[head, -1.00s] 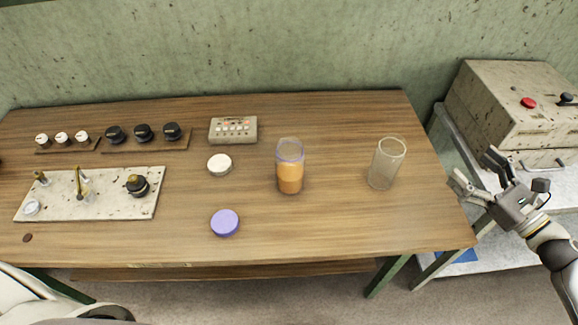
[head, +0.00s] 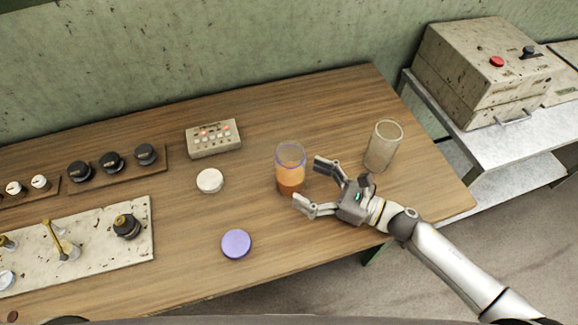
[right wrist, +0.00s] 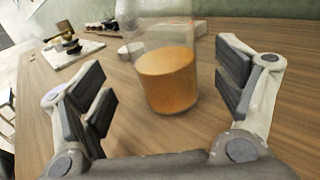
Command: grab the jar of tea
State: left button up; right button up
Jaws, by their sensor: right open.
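The jar of tea (head: 289,172) is a clear glass jar, partly filled with orange-brown contents, standing upright on the wooden table. My right gripper (head: 308,182) is open just to the right of the jar, its two fingers pointing toward it. In the right wrist view the jar (right wrist: 167,78) stands ahead, between and beyond the open fingers (right wrist: 165,95); its top is cut off by the frame. I cannot tell whether a finger touches it. My left gripper is not in view.
An empty glass (head: 383,146) stands just behind my right gripper. A purple lid (head: 236,244) and a white lid (head: 210,181) lie left of the jar. A button box (head: 213,138) sits farther back. The table front between the purple lid and my arm is clear.

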aim_at(304, 176)
jog(key=shift+w+a+r+p, duration=0.3)
jog(key=shift+w+a+p, duration=0.1)
jog(key=shift+a+p, duration=0.2)
jog(key=shift+w+a+r+p, duration=0.25)
jog(key=shift+w+a+p, duration=0.2)
jog(key=shift+a, duration=0.2)
jog(key=shift+x, duration=0.95)
jog(key=shift+w+a+f, duration=0.15)
jog(key=shift+a+f, duration=0.1)
jog(key=shift+f, duration=0.05)
jog(key=shift+c, duration=0.5)
jog(key=shift+d, duration=0.1)
jog(key=shift+c, duration=1.1)
jog(key=c, duration=1)
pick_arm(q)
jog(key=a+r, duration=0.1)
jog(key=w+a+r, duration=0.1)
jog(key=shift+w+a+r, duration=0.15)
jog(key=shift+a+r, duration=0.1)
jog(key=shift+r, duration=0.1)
